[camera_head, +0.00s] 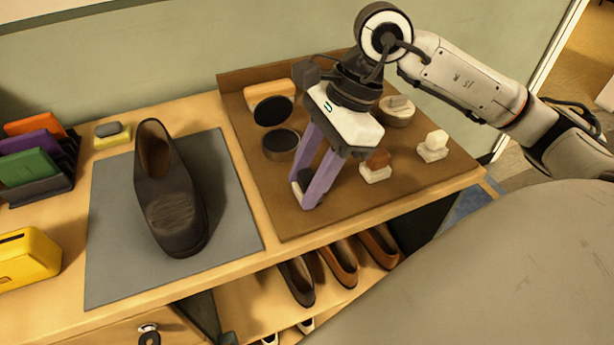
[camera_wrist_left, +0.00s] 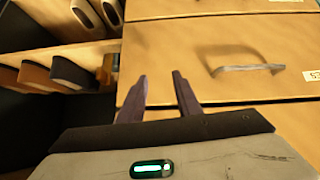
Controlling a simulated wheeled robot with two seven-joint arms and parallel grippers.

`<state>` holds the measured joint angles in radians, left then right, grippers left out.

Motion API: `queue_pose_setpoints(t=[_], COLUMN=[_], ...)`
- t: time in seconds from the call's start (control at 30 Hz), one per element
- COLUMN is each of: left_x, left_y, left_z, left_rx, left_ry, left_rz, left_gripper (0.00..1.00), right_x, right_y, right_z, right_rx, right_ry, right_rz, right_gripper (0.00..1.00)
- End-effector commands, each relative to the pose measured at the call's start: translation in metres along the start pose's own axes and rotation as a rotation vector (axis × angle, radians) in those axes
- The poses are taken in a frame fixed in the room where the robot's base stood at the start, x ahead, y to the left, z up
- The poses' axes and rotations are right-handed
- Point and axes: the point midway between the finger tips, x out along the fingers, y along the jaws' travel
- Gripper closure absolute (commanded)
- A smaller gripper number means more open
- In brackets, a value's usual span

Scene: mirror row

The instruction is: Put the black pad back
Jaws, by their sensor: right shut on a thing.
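My right gripper (camera_head: 306,198) reaches down over the brown board (camera_head: 262,218), its purple fingers shut on a small black pad (camera_head: 296,186). The pad is mostly hidden by the fingers, near the board's front left part. I cannot tell whether it touches the board. A brown pad (camera_head: 377,159) and a white pad (camera_head: 436,139) on pale bases stand to its right. My left gripper (camera_wrist_left: 159,82) shows in the left wrist view. It is open and empty, in front of wooden drawers.
A dark shoe (camera_head: 172,200) lies on a grey mat (camera_head: 112,245). Behind the gripper are an open tin (camera_head: 281,143), an orange-handled brush (camera_head: 268,91) and a round tin (camera_head: 397,112). Shoes (camera_head: 338,262) fill the shelf below. A yellow box (camera_head: 25,258) stands at left.

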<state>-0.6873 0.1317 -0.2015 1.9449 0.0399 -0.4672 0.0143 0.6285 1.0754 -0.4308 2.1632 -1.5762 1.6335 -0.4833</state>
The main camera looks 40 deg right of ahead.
Motion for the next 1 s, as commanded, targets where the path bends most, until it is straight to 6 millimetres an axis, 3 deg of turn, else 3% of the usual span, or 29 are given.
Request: queue_pose_setpoints(t=[0.17, 0.2, 0.3, 0.73, 1.0], left_x=[0.004, 0.003, 0.002, -0.001, -0.002], left_y=[0.000, 0.000, 0.000, 0.001, 0.001], left_z=[0.003, 0.002, 0.002, -0.003, -0.003], left_rx=[0.000, 0.001, 0.001, -0.001, -0.002], left_ry=[0.002, 0.002, 0.000, 0.006, 0.006], left_rz=[0.000, 0.001, 0.001, 0.001, 0.001], left_gripper=[0.69, 0.69, 0.69, 0.69, 0.69], right_x=[0.004, 0.003, 0.003, -0.007, -0.064], right_y=[0.000, 0.000, 0.000, -0.001, -0.001], right_z=[-0.002, -0.002, -0.001, 0.000, 0.000], right_rx=[0.000, 0.000, 0.001, 0.001, 0.002], right_ry=[0.000, 0.000, 0.000, 0.001, 0.000], right_rz=[0.000, 0.000, 0.001, -0.002, -0.005], right_gripper=[0.83, 0.61, 0.46, 0.46, 0.46])
